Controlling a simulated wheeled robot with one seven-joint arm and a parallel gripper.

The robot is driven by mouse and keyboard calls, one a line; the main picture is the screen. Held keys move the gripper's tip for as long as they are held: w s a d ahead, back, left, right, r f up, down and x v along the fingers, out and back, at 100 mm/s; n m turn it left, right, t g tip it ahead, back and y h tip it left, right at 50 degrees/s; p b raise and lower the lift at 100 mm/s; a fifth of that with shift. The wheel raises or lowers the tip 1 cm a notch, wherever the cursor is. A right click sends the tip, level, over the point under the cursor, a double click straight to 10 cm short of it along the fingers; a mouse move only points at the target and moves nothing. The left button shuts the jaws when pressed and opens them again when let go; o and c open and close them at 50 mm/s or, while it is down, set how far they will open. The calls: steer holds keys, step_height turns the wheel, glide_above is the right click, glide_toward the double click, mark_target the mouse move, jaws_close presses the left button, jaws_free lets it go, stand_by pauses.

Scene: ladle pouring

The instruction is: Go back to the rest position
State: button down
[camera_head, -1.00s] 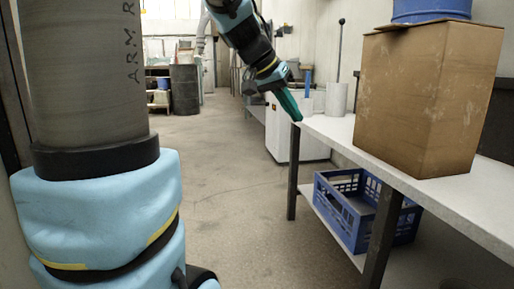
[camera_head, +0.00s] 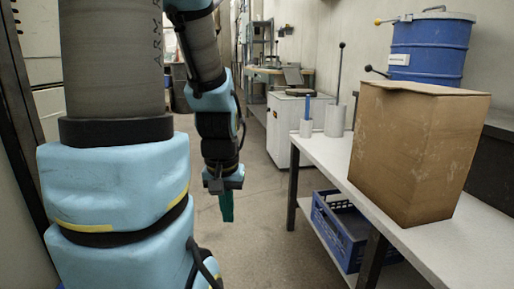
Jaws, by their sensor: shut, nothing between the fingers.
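My gripper (camera_head: 226,208) hangs at the end of my arm, left of the white table (camera_head: 318,150). Its green fingers point down over the open floor and are shut, with nothing held. The gripper is apart from the table and from everything on it. A grey cylinder (camera_head: 335,122) stands at the table's far end, with a tall dark rod (camera_head: 339,75) rising from it or behind it; I cannot tell which. A smaller grey cylinder (camera_head: 306,130) stands to its left, with a blue upright piece (camera_head: 308,108) at it.
A cardboard box (camera_head: 405,150) stands on the table. A blue drum (camera_head: 430,50) is behind it. A blue crate (camera_head: 340,235) sits on the lower shelf. A white cabinet (camera_head: 290,125) stands beyond the table. The floor (camera_head: 255,235) around my gripper is clear.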

step_height(320, 180, up, 30)
steer(key=p, duration=2.7)
steer(key=shift+f, duration=0.15)
steer(key=shift+f, duration=0.1)
